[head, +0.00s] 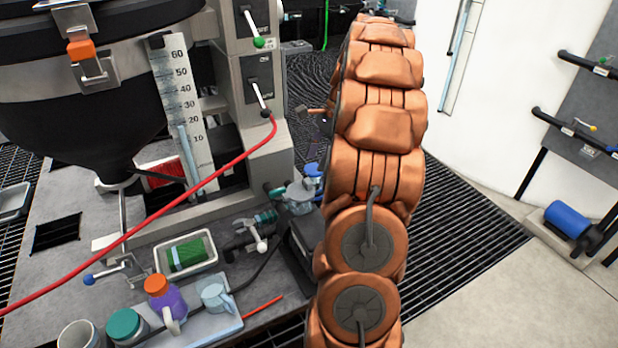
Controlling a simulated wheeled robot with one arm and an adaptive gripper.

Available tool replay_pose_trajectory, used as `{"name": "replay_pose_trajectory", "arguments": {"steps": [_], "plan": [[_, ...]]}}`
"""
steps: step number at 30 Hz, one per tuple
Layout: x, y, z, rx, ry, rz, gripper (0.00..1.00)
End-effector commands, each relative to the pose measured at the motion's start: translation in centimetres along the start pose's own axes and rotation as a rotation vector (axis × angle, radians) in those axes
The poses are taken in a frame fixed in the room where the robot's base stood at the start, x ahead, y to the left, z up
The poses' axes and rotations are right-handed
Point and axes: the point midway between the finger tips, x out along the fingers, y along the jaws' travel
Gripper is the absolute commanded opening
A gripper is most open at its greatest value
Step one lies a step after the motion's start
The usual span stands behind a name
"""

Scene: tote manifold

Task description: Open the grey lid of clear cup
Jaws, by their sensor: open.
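A small clear, bluish cup (217,302) with a pale grey lid (212,291) stands upright at the right end of a light tray (222,328), at the lower left of the head view. The lid looks seated on the cup. My orange arm rises to the right of the cup, well apart from it. My gripper cannot be made out; the arm may hide it.
On the tray, a purple cup with an orange lid (156,284) and a teal-lidded container (123,323) stand left. A red hose (150,225) crosses above the bench.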

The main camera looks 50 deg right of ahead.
Motion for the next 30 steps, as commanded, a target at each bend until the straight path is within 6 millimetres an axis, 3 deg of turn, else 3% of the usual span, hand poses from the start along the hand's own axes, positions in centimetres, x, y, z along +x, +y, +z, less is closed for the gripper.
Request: {"name": "replay_pose_trajectory", "arguments": {"steps": [15, 28, 30], "plan": [[5.9, 0.1, 0.1, 0.000, -0.001, 0.002, 0.54], [6.7, 0.0, 0.1, -0.002, 0.001, 0.000, 0.54], [6.7, 0.0, 0.1, -0.002, 0.001, 0.000, 0.48]]}}
